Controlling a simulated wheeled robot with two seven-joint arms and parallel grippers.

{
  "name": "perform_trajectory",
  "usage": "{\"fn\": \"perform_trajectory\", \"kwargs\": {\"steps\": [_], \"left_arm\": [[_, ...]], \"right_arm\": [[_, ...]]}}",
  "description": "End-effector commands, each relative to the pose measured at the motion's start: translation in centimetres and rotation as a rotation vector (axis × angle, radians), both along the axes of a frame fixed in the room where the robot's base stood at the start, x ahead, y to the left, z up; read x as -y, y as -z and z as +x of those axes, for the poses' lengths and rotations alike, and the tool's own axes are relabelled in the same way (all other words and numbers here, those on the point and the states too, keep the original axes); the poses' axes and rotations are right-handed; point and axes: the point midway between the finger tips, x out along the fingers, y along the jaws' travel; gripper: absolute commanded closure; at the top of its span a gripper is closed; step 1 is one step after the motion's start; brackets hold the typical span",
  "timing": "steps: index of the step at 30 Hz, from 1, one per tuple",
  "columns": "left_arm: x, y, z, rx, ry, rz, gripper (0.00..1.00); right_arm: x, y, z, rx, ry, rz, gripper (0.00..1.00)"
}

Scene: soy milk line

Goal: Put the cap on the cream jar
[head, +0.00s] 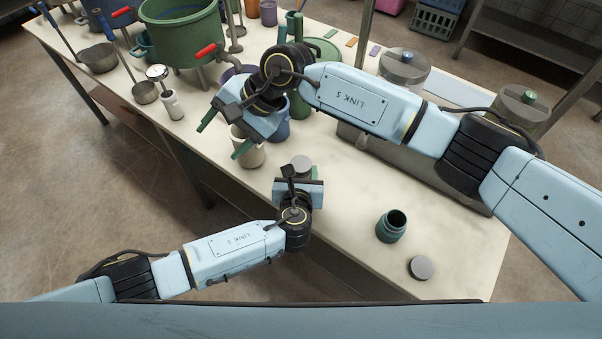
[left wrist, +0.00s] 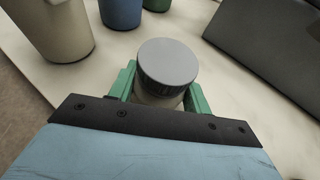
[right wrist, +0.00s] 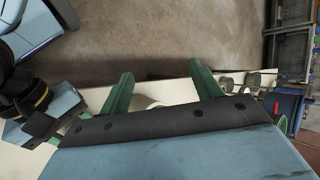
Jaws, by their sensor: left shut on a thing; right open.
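The cream jar (left wrist: 152,98) stands upright between the green fingers of my left gripper (left wrist: 160,80), which is shut on its body. A grey cap with a ridged rim (left wrist: 168,62) lies flat on top of the jar; it also shows in the head view (head: 301,163). Whether it is fully seated I cannot tell. My left gripper (head: 298,180) is low over the table near its front edge. My right gripper (head: 225,134) is open and empty, raised near a cream cup; its fingers also show in the right wrist view (right wrist: 163,82).
An open teal jar (head: 391,228) and a second grey cap (head: 421,267) stand apart at the right. The cream cup (head: 247,152) and a blue cup (head: 277,128) are behind the left gripper. A green pot (head: 182,40) stands at the back left. The table's middle right is clear.

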Motion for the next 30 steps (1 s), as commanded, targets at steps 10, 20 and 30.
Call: {"fn": "perform_trajectory", "kwargs": {"steps": [10,20,30], "left_arm": [[0.0,0.0,0.0,-0.001,0.000,0.000,1.00],[0.0,0.0,0.0,-0.001,0.000,0.000,1.00],[0.0,0.0,0.0,-0.001,0.000,0.000,1.00]], "right_arm": [[12.0,4.6,3.2,0.113,-0.062,-0.610,0.36],[14.7,4.7,3.8,0.122,-0.058,-0.734,0.36],[14.6,5.5,3.7,0.118,-0.057,-0.731,0.36]]}}
